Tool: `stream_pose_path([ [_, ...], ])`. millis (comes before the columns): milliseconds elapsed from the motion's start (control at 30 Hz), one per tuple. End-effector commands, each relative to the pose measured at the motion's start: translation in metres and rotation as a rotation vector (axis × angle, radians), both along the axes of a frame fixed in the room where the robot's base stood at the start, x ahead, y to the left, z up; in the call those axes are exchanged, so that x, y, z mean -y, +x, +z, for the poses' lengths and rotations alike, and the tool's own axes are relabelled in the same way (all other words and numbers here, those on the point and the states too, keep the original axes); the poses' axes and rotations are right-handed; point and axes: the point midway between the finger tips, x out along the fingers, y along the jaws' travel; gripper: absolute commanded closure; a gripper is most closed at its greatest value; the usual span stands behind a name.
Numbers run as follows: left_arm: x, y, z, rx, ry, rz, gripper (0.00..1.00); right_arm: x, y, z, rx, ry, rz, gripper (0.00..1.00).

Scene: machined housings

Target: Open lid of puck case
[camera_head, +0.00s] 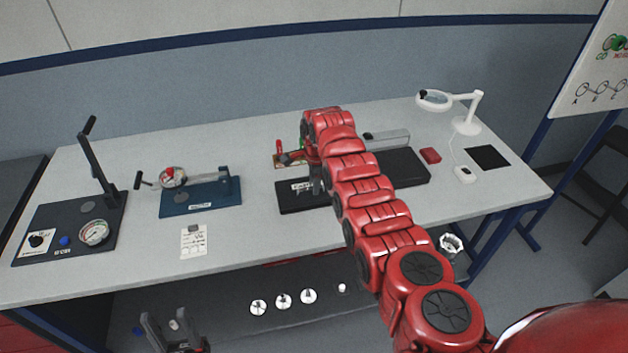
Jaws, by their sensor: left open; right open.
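A flat black case (287,201) with a white label lies near the middle of the table. It looks most like the puck case, but I cannot read the label clearly. Its right part is hidden behind my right arm. My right gripper (316,191) hangs at the case, close to the label. It is small and partly covered by the red arm, and I cannot tell whether it touches the case. My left gripper (174,335) is open and empty at the bottom left edge of the view, in front of the table and far from the case.
A black press stand with a gauge (95,233) and a blue gauge fixture (200,197) stand left. A grey block on a black base (412,165), a red box (430,156) and a magnifier lamp (467,125) stand right. White round parts (283,301) lie on a lower dark surface.

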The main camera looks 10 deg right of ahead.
Motion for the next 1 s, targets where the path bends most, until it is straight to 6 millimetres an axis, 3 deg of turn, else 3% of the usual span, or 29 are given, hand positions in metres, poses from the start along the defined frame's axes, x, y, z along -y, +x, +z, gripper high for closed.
stream_pose_path([
  [400, 0.0001, -0.0001, 0.0014, 0.0, 0.0, 0.0, 0.5, -0.0001, 0.0005, -0.0043, 0.001, 0.0, 0.0, 0.57],
  [633, 0.0, -0.0001, 0.0013, 0.0, 0.0, 0.0, 0.5, 0.0, 0.0005, -0.0041, 0.001, 0.0, 0.0, 0.98],
  [1000, 0.0, -0.0001, 0.0014, 0.0, 0.0, 0.0, 0.5, 0.0, 0.0004, -0.0041, 0.0, 0.0, 0.0, 1.0],
])
